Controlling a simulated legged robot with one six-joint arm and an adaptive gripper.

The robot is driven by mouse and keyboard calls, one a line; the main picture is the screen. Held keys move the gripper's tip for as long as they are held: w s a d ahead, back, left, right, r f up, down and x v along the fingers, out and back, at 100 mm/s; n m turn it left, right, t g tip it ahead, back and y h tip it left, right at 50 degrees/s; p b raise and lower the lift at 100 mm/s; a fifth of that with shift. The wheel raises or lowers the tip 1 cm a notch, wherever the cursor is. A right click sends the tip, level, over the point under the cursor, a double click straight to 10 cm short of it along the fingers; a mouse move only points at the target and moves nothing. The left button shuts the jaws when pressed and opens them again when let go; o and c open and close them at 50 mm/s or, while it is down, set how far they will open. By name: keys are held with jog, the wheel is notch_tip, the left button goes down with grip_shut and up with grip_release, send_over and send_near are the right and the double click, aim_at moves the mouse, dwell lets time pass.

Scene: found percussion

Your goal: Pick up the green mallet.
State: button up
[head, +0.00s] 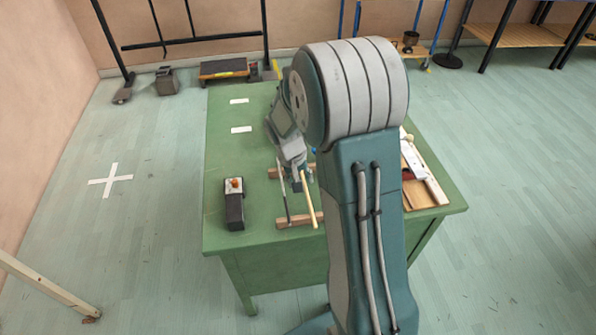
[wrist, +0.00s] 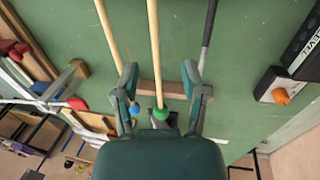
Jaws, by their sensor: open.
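The green mallet shows in the wrist view as a pale wooden stick (wrist: 155,45) with a small green head (wrist: 161,112). My gripper (wrist: 160,70) is open, with one finger on each side of this stick; I cannot tell how far above it they are. A blue-headed mallet (wrist: 134,109) lies to its left, partly behind the left finger. A dark grey stick (wrist: 208,35) lies to its right, close to the right finger. In the head view my gripper (head: 293,174) is over the green table, and my arm hides most of the mallets.
Wooden rest bars (head: 289,221) lie across the green table (head: 225,165). A black block with an orange knob (head: 235,212) stands to the left. A wooden tray (head: 425,193) with tools lies to the right, partly behind my arm. The table's far left is mostly clear.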

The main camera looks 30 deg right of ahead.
aim_at(307, 196)
jog(key=f, duration=0.2)
jog(key=d+f, duration=0.1)
jog(key=f, duration=0.2)
jog(key=d+f, duration=0.1)
jog(key=f, duration=0.1)
jog(key=shift+s+d+f, duration=0.1)
jog(key=shift+s+f, duration=0.05)
jog(key=shift+f, duration=0.25)
grip_shut()
